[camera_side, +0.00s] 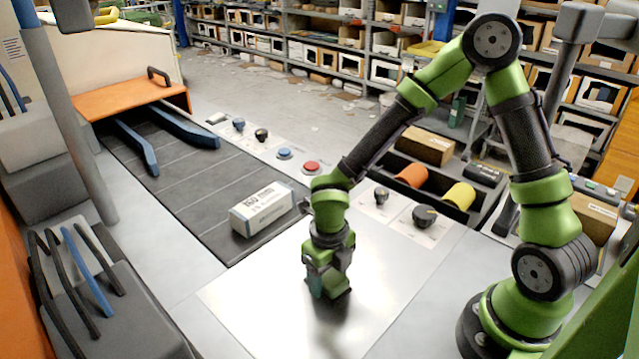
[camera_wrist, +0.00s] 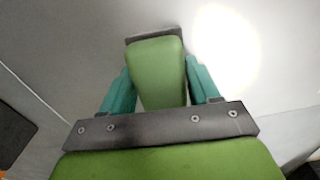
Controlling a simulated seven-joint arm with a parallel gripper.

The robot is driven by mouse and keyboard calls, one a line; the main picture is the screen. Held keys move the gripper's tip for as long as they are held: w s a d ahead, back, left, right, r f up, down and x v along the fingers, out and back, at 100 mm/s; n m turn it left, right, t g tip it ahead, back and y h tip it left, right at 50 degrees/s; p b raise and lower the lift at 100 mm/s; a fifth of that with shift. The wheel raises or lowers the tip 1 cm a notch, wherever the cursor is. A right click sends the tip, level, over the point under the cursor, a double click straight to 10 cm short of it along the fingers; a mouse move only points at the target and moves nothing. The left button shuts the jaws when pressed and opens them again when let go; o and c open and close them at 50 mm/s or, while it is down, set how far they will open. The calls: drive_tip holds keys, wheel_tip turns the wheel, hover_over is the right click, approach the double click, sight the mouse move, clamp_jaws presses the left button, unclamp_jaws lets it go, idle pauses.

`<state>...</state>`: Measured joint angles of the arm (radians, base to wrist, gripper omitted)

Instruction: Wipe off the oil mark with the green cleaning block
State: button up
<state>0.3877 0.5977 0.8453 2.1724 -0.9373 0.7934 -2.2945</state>
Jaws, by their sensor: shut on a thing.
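My gripper (camera_side: 328,290) points down, low over a bright metal sheet (camera_side: 240,295) in the side view. In the wrist view, its two teal fingers (camera_wrist: 160,92) are shut on the green cleaning block (camera_wrist: 157,70), one on each side. The block has a dark grey strip along its far edge. In the side view the block is mostly hidden by the gripper, and I cannot tell whether it touches the sheet. A faint dark smudge below the gripper may be shadow or the oil mark; I cannot tell which.
A white labelled box (camera_side: 263,209) lies on the dark conveyor (camera_side: 190,170) at left. A blue button (camera_side: 284,153), a red button (camera_side: 311,167) and a black knob (camera_side: 424,215) line the far side. A dark tray (camera_side: 480,205) holds orange and yellow rolls. The sheet's left part is clear.

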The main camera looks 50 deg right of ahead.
drive_tip(key=shift+w, duration=0.85)
drive_tip(key=shift+w+d, duration=0.4)
drive_tip(key=shift+d, duration=5.85)
drive_tip(key=shift+a, duration=6.2)
drive_tip(key=shift+r, duration=4.15)
